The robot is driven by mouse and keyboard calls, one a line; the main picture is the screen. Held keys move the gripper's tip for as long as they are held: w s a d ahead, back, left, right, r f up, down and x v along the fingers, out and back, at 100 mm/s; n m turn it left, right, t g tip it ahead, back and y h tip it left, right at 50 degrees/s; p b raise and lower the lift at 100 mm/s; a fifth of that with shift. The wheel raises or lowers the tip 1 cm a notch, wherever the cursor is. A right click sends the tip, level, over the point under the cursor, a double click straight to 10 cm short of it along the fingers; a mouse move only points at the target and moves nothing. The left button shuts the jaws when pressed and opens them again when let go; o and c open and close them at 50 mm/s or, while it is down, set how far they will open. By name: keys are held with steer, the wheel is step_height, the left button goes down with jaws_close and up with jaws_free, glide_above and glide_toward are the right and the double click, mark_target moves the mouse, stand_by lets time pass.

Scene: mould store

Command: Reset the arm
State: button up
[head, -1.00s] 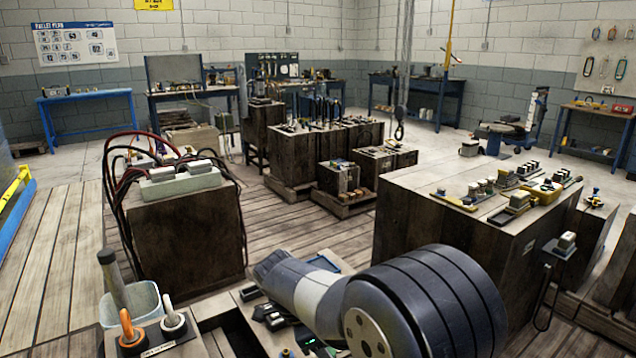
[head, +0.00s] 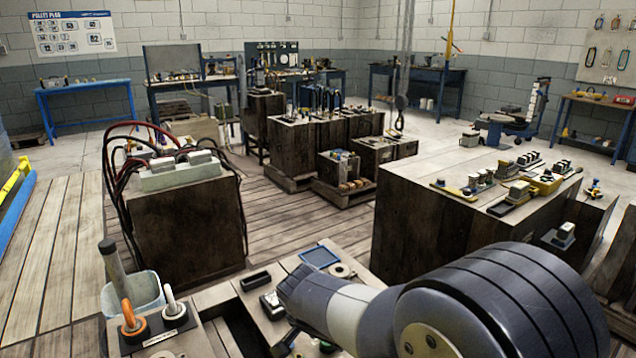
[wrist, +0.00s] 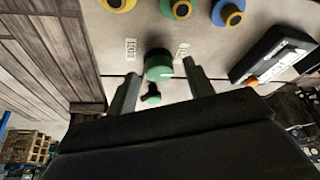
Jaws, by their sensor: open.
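In the wrist view my gripper (wrist: 160,70) is open, with its two grey fingers apart. A green knob-like piece (wrist: 158,64) with a dark top shows between and beyond the fingers, in front of a pale panel (wrist: 105,55). I cannot tell whether the fingers touch it. A smaller dark and green piece (wrist: 151,95) shows just below it. In the head view my arm reaches in from the lower right over the near crates; the gripper itself is hidden there.
Yellow, green and blue round pieces (wrist: 229,14) and a black labelled box (wrist: 273,55) are beside the fingers. Plank floor (head: 50,240) lies open at left.

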steer(key=n+p, duration=0.1)
steer(key=n+y+p, duration=0.1)
steer(key=n, duration=0.1)
steer(key=shift+d+r, duration=0.15)
steer(key=shift+r, duration=0.05)
steer(key=n+y+p, duration=0.1)
steer(key=n+p, duration=0.2)
steer(key=shift+d+t+p, duration=0.1)
steer(key=shift+t+p, duration=0.2)
steer(key=shift+p, duration=0.1)
steer(key=shift+d+f+n+y+p, duration=0.1)
steer(key=shift+f+n+y+p, duration=0.1)
steer(key=shift+n+y+p, duration=0.75)
steer(key=shift+n+h, duration=0.25)
steer(key=shift+n, duration=0.3)
steer(key=shift+n+b, duration=0.45)
steer(key=shift+n, duration=0.35)
steer(key=shift+d, duration=0.1)
